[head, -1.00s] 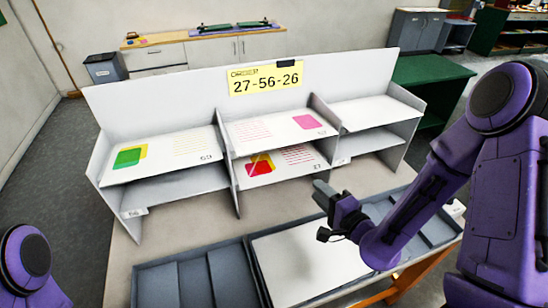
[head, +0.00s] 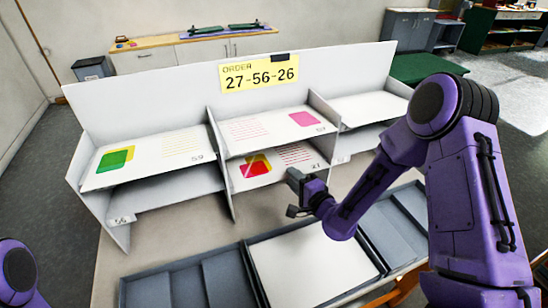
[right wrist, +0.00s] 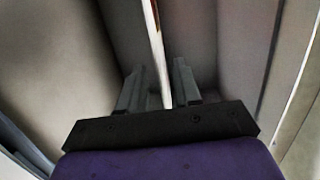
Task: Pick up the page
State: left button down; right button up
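A page marked 27 (head: 292,156) with a red and yellow picture lies in the lower middle compartment of the white shelf (head: 150,85). A page with a pink square (head: 270,128) lies above it, and one with a green square (head: 150,150) lies at upper left. My right gripper (head: 291,176) is at the front of the page marked 27. In the right wrist view, the gripper (right wrist: 158,88) is open. A thin pale edge (right wrist: 157,50) with a reddish mark runs between its apart fingers, likely the page's edge. My left gripper is out of view.
A yellow order sign (head: 260,76) reading 27-56-26 is on the shelf's back panel. A grey tray (head: 222,282) with a white sheet (head: 310,262) in its middle section lies in front. The lower left compartment (head: 165,192) looks empty.

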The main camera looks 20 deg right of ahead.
jog(key=shift+w+a+f, duration=0.1)
jog(key=shift+w+f, duration=0.05)
jog(key=shift+w, duration=0.45)
jog(key=shift+s, duration=0.1)
grip_shut()
